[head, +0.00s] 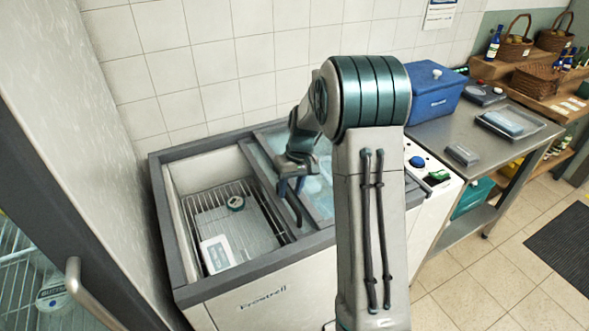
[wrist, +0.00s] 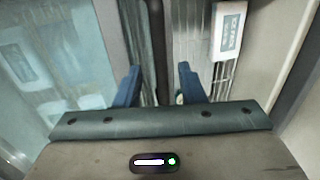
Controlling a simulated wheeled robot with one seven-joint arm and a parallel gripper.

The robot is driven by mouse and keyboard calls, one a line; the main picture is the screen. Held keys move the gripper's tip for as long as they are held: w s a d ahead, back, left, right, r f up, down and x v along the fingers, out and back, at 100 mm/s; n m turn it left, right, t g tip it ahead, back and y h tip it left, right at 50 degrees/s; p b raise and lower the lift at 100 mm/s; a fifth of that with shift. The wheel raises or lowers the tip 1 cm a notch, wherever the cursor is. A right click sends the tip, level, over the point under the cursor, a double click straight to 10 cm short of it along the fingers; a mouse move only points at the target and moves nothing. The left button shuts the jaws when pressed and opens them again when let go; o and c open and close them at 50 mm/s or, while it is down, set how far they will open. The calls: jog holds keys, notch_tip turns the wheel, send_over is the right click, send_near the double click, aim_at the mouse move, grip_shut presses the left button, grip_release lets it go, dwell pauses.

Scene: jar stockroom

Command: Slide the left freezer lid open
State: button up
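The chest freezer (head: 262,290) stands against the tiled wall. Its left half is uncovered, showing a wire basket inside. The glass lid (head: 262,160) lies over the right half, its dark frame edge near the freezer's middle; two lids seem to overlap there, partly hidden by my arm. My gripper (head: 291,188) is low over this edge, fingers pointing down. In the wrist view, the two blue fingers (wrist: 158,85) are apart, with the dark lid edge (wrist: 156,45) running between them and a gap showing. I cannot tell whether they touch it.
A steel table (head: 440,135) with a blue cooler (head: 436,95) stands to the right. An open-looking door with a handle (head: 88,290) is close at the left.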

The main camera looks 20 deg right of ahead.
notch_tip(320, 180, up, 12)
jog(key=d, duration=0.2)
jog(key=shift+w+d+b, duration=0.2)
jog(key=shift+b, duration=0.15)
jog(key=shift+r, duration=0.1)
jog(key=s+a+m+t+h, duration=0.1)
jog(key=s+a, duration=0.2)
jog(key=s, duration=1)
jog(key=s+a+m+t+h, duration=0.1)
jog(key=s+a+t, duration=0.1)
jog(key=s, duration=1.2)
jog(key=shift+a+r, duration=0.35)
jog(key=shift+a, duration=0.1)
